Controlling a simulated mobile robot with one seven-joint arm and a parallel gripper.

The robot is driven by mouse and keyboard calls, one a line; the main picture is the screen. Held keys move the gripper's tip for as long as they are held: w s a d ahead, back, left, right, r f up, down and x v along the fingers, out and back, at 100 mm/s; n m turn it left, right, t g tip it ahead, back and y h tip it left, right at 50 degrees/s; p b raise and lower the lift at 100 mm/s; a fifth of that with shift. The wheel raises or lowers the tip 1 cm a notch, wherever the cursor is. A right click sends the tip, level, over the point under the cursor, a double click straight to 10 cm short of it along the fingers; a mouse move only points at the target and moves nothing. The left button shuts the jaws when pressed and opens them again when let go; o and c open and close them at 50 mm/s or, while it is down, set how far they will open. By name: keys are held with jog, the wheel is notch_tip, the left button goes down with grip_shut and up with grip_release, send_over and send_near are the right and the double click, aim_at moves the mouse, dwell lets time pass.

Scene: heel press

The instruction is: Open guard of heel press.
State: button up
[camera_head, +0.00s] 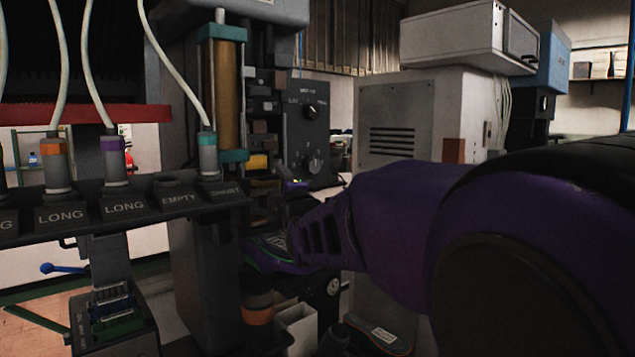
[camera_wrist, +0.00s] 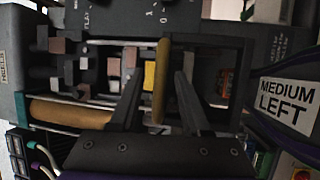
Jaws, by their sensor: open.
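The heel press stands left of centre in the head view, with a brass-coloured cylinder (camera_head: 228,100) between teal collars and a dark knob panel (camera_head: 308,125). My purple arm reaches in from the right and hides much of the press's working area. In the wrist view my gripper (camera_wrist: 158,84) is open, its two dark fingers pointing into the press. A tan upright bar (camera_wrist: 160,60), perhaps the guard's handle, appears between the fingers. I cannot tell whether they touch it. A dark frame and small blocks, one yellow (camera_wrist: 149,76), lie behind. The guard's outline and position are unclear.
A rack with labelled slots (camera_head: 125,207) and hanging cables stands at the left front. A grey cabinet (camera_head: 385,125) stands behind my arm. A "MEDIUM LEFT" label (camera_wrist: 286,107) is close on the right in the wrist view. A shoe-sole-shaped piece (camera_head: 380,335) lies at the bottom.

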jog(key=shift+c, duration=0.2)
grip_shut()
jog(key=shift+r, duration=0.1)
dwell(1.0)
